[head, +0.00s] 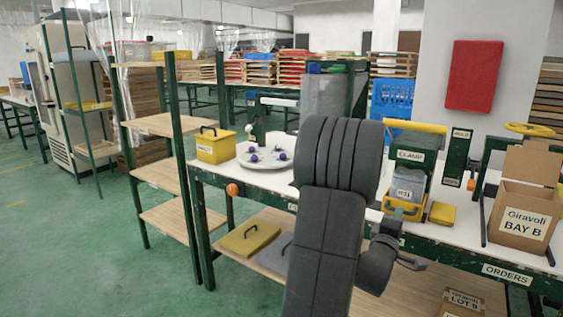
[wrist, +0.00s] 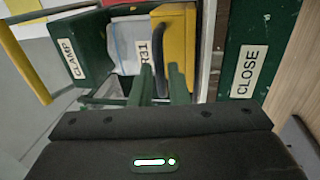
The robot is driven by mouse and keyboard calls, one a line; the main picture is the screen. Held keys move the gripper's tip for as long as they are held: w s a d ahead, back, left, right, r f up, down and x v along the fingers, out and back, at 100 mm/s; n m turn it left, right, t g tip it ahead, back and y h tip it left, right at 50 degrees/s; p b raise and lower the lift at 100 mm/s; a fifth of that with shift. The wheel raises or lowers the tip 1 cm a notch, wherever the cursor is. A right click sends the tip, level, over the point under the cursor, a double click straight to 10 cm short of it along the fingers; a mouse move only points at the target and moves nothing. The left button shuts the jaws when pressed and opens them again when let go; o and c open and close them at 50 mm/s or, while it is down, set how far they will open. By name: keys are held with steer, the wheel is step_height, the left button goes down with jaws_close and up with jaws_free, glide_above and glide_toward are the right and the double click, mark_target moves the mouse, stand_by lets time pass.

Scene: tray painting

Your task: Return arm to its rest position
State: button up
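My arm rises large in the middle of the head view and bends down to the right, in front of the worktable (head: 250,180). My gripper (head: 422,263) is at its end, by the table's front edge and below the green clamp machine (head: 417,163).
A yellow bin (head: 214,147) and a round tray (head: 243,161) with purple-and-white items stand on the table's left. A BAY B carton (head: 520,222) stands at the right. A yellow lid (head: 247,240) lies on the lower shelf. Green floor (head: 70,250) is open at left.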

mark_target(389, 209)
steer(key=x, duration=0.3)
steer(key=shift+w+d, duration=0.1)
steer(key=shift+w, duration=0.15)
steer(key=shift+w+a+p, duration=0.3)
steer(key=shift+w+a, duration=0.05)
steer(key=shift+a, duration=0.25)
steer(key=shift+w+a+p, duration=0.3)
steer(key=shift+w+a, duration=0.1)
steer(key=shift+a, duration=0.25)
steer(key=shift+r, duration=0.1)
